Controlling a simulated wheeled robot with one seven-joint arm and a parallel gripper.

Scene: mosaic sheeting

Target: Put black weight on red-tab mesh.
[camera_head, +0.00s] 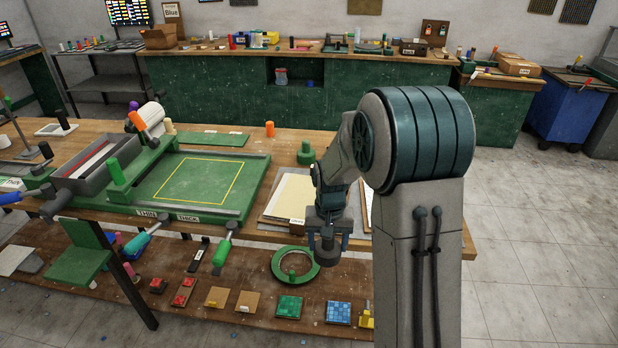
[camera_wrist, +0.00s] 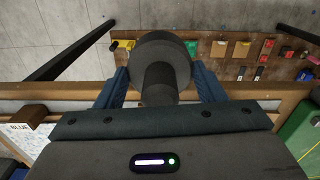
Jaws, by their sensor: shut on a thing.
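My gripper (camera_head: 328,232) points down near the table's front edge, right of the pale sheets. It is shut on the black weight (camera_head: 327,257), a dark disc with a knob. In the wrist view the gripper (camera_wrist: 160,92) has its blue-grey fingers on both sides of the knob, and the weight's round base (camera_wrist: 160,47) hangs over the lower shelf. I cannot make out a red tab on any mesh. Pale sheets (camera_head: 290,196) lie on a grey sheet left of my gripper; my arm hides part of the area to their right.
A green press (camera_head: 255,185) with a yellow outline stands left on the table. A small brown block (camera_head: 297,221) sits at the sheets' front edge. The lower shelf holds a green ring (camera_head: 277,268), a green mosaic tile (camera_head: 289,306) and a blue one (camera_head: 338,312).

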